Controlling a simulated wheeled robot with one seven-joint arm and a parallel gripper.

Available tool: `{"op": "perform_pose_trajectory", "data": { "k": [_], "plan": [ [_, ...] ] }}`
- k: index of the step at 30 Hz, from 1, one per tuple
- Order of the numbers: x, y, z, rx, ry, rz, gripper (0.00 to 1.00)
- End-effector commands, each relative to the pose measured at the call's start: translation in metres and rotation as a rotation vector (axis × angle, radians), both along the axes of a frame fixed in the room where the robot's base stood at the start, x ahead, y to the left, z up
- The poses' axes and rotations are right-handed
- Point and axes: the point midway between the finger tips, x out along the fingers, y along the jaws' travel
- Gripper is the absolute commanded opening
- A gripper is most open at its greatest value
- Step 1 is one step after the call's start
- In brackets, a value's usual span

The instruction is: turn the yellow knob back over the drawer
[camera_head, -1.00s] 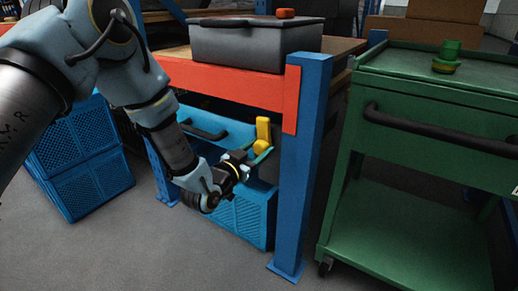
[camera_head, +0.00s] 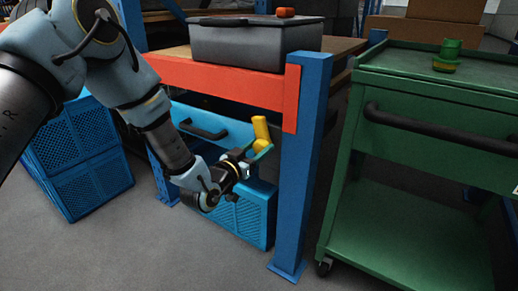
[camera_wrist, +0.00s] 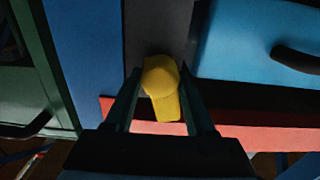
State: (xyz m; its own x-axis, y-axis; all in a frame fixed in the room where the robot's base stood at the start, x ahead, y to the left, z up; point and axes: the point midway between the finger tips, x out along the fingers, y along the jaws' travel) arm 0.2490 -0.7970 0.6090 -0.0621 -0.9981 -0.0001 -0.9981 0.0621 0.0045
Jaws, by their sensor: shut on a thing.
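The yellow knob (camera_head: 262,131) sits at the right end of the blue drawer front, close to the blue rack post. In the head view its upper part leans a little to the left. The blue drawer (camera_head: 212,128) with its black handle (camera_head: 203,130) is under the orange beam. My gripper (camera_head: 262,152) reaches up to the knob from the lower left and is shut on it. In the wrist view the yellow knob (camera_wrist: 162,85) lies between the two fingers of my gripper (camera_wrist: 161,100). The fingers partly hide the knob's lower part in the head view.
The blue rack post (camera_head: 303,165) stands just right of the knob, and the orange beam (camera_head: 230,83) runs above it. A blue crate (camera_head: 250,215) is below. A green cart (camera_head: 415,165) stands at right. A grey box (camera_head: 255,42) is on the rack.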

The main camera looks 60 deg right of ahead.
Motion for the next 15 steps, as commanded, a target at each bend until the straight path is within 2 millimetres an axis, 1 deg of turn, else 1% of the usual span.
{"op": "perform_pose_trajectory", "data": {
  "k": [15],
  "plan": [
    [0.0031,0.0004,-0.0009,0.029,0.484,0.002,0.0]
  ]
}}
